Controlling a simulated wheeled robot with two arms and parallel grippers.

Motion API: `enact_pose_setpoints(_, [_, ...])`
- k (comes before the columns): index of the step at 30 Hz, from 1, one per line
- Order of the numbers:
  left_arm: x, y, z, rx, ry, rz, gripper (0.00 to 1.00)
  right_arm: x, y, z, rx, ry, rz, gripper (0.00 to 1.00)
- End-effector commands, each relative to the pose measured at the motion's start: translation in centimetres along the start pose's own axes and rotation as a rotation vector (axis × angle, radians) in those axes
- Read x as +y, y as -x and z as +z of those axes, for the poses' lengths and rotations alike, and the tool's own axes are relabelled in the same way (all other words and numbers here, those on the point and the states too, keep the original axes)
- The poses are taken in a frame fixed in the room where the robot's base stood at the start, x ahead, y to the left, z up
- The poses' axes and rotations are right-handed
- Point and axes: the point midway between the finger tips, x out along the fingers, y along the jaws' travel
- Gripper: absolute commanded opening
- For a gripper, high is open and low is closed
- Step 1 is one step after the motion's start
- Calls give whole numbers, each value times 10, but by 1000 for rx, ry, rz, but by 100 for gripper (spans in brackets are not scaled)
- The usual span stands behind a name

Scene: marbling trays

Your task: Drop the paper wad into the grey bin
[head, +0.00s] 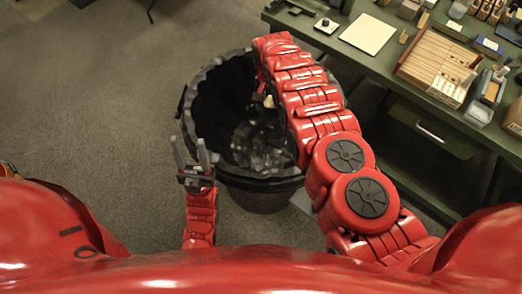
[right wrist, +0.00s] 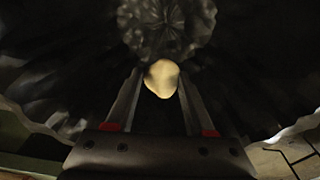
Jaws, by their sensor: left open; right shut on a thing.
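The grey bin (head: 215,82) stands on the floor, lined with a dark crumpled bag, open at the top. My right arm reaches over its right side. My right gripper (head: 266,94) is mostly hidden behind the arm and sits over the bin's opening. The paper wad (right wrist: 162,78), pale and rounded, is between the fingertips of my right gripper (right wrist: 161,80) in the right wrist view, with the bin's dark inside beyond it. A small pale bit of the wad (head: 268,101) shows in the head view. My left gripper (head: 193,152) is open and empty at the bin's near left rim.
A green workbench (head: 385,62) stands to the right of the bin. It bears a pale sheet (head: 369,33), a wooden compartment box (head: 437,62) and several small items. The carpet floor left of the bin is clear.

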Motion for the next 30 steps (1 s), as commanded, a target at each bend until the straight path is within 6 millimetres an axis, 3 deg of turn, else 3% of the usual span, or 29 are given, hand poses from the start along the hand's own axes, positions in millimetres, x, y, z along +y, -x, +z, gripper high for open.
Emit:
enact_pose_setpoints(5, [0,-1,0,0,0,0,50,0,1,0,0,0,0,2])
enact_pose_setpoints(6, [0,-1,0,0,0,0,50,0,1,0,0,0,0,57])
enact_pose_setpoints(11, [0,-1,0,0,0,0,50,0,1,0,0,0,0,86])
enact_pose_setpoints(23, [0,-1,0,0,0,0,50,0,4,0,0,0,1,89])
enact_pose_setpoints(30, [0,-1,0,0,0,0,50,-1,26,0,0,0,0,89])
